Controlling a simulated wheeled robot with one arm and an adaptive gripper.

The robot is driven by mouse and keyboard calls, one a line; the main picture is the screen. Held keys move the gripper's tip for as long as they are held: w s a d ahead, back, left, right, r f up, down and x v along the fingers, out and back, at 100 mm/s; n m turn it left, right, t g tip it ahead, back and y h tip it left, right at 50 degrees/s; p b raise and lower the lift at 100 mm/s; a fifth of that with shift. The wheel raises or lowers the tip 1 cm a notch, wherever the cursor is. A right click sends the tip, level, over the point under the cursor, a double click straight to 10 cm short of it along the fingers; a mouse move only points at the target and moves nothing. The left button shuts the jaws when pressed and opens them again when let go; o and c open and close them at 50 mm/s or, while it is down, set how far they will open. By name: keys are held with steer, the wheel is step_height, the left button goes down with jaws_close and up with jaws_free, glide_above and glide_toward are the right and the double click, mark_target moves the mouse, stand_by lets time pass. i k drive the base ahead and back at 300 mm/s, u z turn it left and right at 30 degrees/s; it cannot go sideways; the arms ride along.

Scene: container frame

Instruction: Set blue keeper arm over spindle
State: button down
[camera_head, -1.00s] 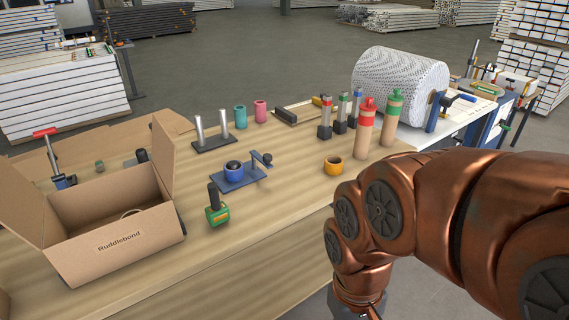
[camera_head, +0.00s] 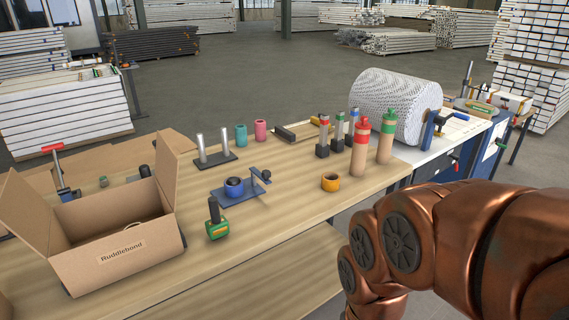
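A blue fixture stands on the wooden table in the middle of the view. It has a flat blue base plate (camera_head: 222,196), a short round blue spindle with a dark top (camera_head: 235,186), and a small blue keeper arm (camera_head: 261,175) on a post at its right end. The keeper arm points away to the side and is not over the spindle. My copper-coloured arm fills the lower right. My gripper is out of the picture, below the bottom edge.
An open cardboard box (camera_head: 122,252) stands left. A green tape tool (camera_head: 216,221) is in front of the fixture and an orange ring (camera_head: 330,182) is to its right. Two metal posts (camera_head: 213,151) stand behind. Tan bottles (camera_head: 360,150) and a white roll (camera_head: 395,105) are right.

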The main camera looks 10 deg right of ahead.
mark_target(266, 174)
steer(key=z, duration=0.2)
steer(key=i, duration=1.1)
steer(key=u, duration=0.3)
